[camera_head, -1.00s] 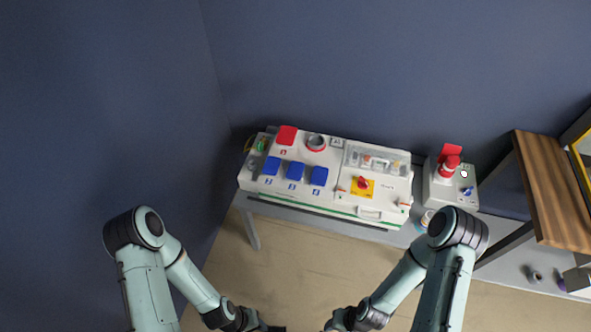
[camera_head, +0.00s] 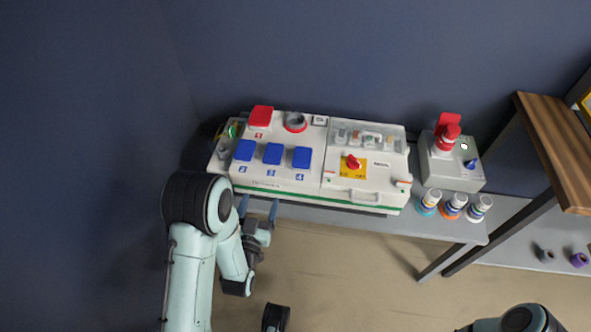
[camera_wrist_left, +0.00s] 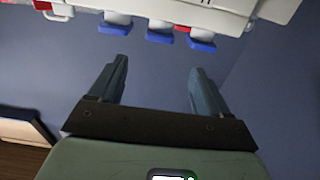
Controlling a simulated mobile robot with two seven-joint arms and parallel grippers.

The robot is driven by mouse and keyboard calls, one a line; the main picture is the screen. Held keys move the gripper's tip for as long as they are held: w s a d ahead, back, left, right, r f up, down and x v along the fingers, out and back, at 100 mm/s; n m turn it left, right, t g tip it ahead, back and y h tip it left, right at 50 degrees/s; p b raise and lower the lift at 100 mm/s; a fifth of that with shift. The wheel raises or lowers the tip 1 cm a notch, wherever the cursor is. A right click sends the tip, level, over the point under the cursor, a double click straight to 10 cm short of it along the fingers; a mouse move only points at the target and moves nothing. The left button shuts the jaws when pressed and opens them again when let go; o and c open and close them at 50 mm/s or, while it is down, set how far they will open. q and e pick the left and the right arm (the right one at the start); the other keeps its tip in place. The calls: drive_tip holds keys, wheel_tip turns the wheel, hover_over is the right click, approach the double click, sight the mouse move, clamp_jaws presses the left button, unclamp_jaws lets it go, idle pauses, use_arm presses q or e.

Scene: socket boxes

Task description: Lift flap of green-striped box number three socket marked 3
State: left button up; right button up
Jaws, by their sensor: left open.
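The green-striped white box (camera_head: 275,186) stands on a grey table against the wall. Three blue flaps sit in a row on its left half, marked 2, 3 and 4. The flap of socket 3 (camera_head: 273,153) is the middle one and looks closed; it also shows as the middle blue flap (camera_wrist_left: 160,37) in the left wrist view. My left gripper (camera_head: 258,208) is open and empty, just in front of the box's front edge and below the flap row. In the left wrist view its fingers (camera_wrist_left: 156,85) are apart, with nothing between them.
A red flap (camera_head: 261,116) marked 1 and a round red-rimmed socket (camera_head: 296,121) lie behind the blue flaps. A red switch (camera_head: 352,162) is on the box's right half. A grey box with a red plug (camera_head: 446,138) and several colored plugs (camera_head: 453,206) stand at right.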

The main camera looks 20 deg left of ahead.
sight(271, 174)
use_arm(q)
drive_tip(key=x, duration=1.3)
drive_tip(key=shift+w+a+r, duration=0.1)
drive_tip(key=shift+a+r, duration=0.05)
drive_tip(key=shift+r, duration=0.15)
use_arm(e)
drive_tip(key=shift+w+d+f, duration=0.15)
drive_tip(key=shift+w+f, duration=0.05)
drive_tip(key=shift+w, duration=0.15)
